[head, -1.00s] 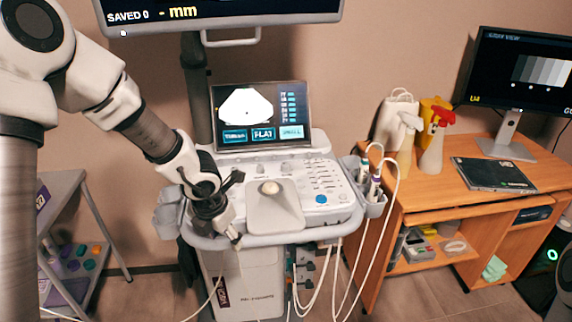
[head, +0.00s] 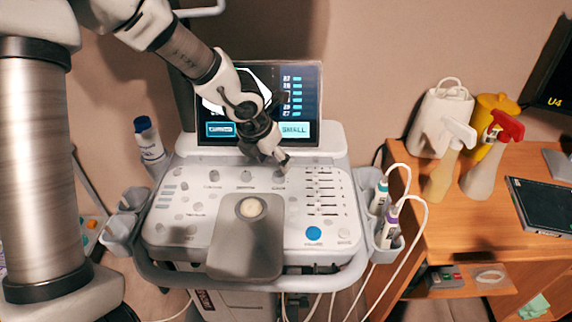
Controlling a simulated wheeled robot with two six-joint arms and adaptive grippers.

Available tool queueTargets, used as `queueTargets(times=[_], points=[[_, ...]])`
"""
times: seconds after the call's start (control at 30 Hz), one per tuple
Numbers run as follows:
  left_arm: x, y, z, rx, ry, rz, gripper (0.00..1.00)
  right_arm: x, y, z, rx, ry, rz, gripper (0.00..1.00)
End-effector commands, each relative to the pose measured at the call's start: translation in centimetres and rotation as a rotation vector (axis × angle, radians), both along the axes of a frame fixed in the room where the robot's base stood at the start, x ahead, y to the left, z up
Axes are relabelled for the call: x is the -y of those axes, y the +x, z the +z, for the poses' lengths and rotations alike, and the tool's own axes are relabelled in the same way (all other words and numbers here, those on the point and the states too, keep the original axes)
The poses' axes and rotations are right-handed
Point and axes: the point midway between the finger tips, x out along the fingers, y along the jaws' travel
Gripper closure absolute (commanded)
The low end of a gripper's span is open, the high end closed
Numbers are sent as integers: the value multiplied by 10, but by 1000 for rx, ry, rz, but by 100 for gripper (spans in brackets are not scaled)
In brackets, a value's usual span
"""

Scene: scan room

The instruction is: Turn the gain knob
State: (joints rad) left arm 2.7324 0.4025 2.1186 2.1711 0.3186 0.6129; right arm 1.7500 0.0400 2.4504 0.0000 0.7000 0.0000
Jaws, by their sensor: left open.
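The ultrasound console panel (head: 180,215) fills the middle of the head view. A row of round knobs runs along its upper part: a left knob (head: 213,175), a middle knob (head: 246,175) and a right knob (head: 279,176). Their small labels are too blurred to tell surely which is the gain knob. My left gripper (head: 284,161) is open, pointing down just above the right knob. I cannot tell whether it touches it. My right gripper is not in view.
A trackball (head: 251,207) and a blue button (head: 314,233) sit lower on the panel, with sliders (head: 322,190) at right. The touch screen (head: 295,110) stands behind my left arm. Probes with cables (head: 388,212) hang at the right edge. Spray bottles (head: 489,155) stand on the desk.

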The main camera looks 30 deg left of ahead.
Motion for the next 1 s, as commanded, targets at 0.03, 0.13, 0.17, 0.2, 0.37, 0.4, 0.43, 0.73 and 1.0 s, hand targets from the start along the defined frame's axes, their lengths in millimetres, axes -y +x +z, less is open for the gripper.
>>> queueTargets(times=[0.03, 0.13, 0.17, 0.2, 0.37, 0.4, 0.43, 0.73, 1.0], points=[[0, 3, -15, -3, 1, -1, 42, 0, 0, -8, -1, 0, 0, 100], [1, 11, -34, -3, 0, 0, 42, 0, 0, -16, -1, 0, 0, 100], [1, 13, -39, -3, 0, 0, 42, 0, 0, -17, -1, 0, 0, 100], [0, 16, -44, -2, 1, -1, 42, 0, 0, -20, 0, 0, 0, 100], [1, 22, -55, 0, 0, -1, 42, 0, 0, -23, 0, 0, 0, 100], [1, 22, -56, 0, 0, 0, 42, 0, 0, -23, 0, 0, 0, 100], [1, 23, -55, 0, -1, 0, 42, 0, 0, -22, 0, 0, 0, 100], [1, 22, -55, 0, -1, 0, 95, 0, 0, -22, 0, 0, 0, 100], [1, 22, -56, 0, -1, 6, 100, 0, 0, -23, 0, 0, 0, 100]])
